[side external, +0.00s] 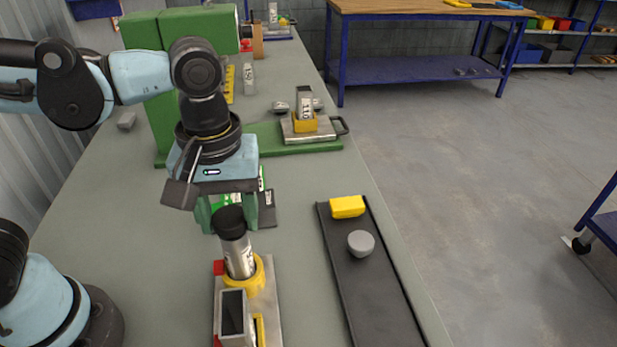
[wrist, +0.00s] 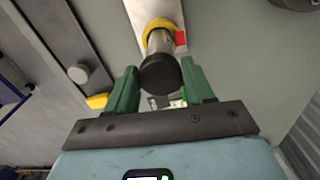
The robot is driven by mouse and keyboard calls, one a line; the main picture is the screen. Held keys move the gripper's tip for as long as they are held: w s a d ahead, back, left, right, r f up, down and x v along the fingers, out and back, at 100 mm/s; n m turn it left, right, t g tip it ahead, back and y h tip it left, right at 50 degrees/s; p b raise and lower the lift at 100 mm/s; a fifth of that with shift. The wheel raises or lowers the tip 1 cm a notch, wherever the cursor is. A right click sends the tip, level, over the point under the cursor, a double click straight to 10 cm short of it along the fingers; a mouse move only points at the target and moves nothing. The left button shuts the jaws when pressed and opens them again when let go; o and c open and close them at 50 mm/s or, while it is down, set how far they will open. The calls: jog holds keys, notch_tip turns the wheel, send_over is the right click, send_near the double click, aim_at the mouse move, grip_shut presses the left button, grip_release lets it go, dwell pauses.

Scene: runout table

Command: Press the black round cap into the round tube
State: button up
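The black round cap (side external: 229,219) sits on the top end of the round tube (side external: 238,256). I cannot tell how deep the cap is in the tube. In the wrist view the cap (wrist: 160,73) hides most of the tube (wrist: 160,38). My gripper (side external: 227,226) is at cap height, its green fingers apart on either side of the cap. In the wrist view my gripper (wrist: 158,78) shows gaps between the fingers and the cap.
A rectangular tube (side external: 233,315) stands on the same fixture in front. A dark tray (side external: 368,285) on the right holds a yellow block (side external: 347,207) and a grey round piece (side external: 361,243). A green stand (side external: 165,125) rises behind my gripper. Another fixture with a handle (side external: 312,130) stands further back.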

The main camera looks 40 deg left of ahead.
aim_at(228, 217)
jog(key=o, duration=0.4)
jog(key=shift+r, duration=0.15)
notch_tip(228, 217, up, 12)
dwell(0.6)
